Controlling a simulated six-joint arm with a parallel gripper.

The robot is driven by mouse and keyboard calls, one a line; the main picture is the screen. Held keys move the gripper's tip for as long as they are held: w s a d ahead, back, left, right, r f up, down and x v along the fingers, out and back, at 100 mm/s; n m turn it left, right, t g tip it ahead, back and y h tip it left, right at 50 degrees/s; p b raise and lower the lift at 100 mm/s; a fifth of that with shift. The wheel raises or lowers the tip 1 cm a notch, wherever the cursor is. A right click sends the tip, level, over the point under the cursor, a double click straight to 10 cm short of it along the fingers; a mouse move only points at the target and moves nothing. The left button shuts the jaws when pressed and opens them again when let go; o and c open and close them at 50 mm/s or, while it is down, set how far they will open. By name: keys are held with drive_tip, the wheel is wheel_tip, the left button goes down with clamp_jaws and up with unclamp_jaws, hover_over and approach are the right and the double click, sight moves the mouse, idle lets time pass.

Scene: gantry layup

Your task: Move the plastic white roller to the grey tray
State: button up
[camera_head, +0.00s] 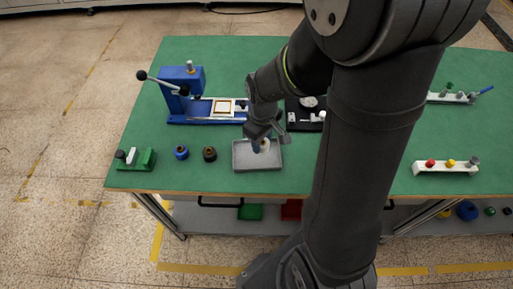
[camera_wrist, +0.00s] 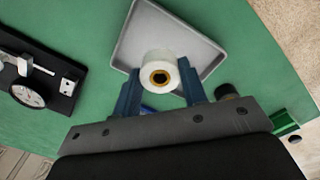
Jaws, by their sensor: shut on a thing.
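The white roller (camera_wrist: 158,62), with a brass-coloured bore, is between the fingers of my gripper (camera_wrist: 160,92) in the wrist view. The gripper is shut on it. In the head view the roller (camera_head: 264,146) shows as a small pale shape beside my gripper (camera_head: 257,146), over the grey tray. The grey tray (camera_wrist: 206,60) lies flat on the green table and also shows in the head view (camera_head: 240,162). The roller overlaps the tray in both views. I cannot tell whether it touches the tray floor. My arm hides part of the table.
A blue press (camera_head: 182,80) stands behind left. A black fixture with a dial gauge (camera_wrist: 28,94) is nearby. A white rack (camera_head: 445,168) stands right.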

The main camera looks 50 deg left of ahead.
sight(257, 156)
drive_tip(key=shift+s+a+f, duration=0.4)
drive_tip(key=shift+a+f, duration=0.1)
drive_tip(key=shift+a, duration=0.2)
drive_tip(key=shift+f, duration=2)
drive_tip(key=shift+f, duration=0.1)
drive_tip(key=o, duration=1)
wheel_tip(257, 156, up, 12)
drive_tip(key=shift+r, duration=0.15)
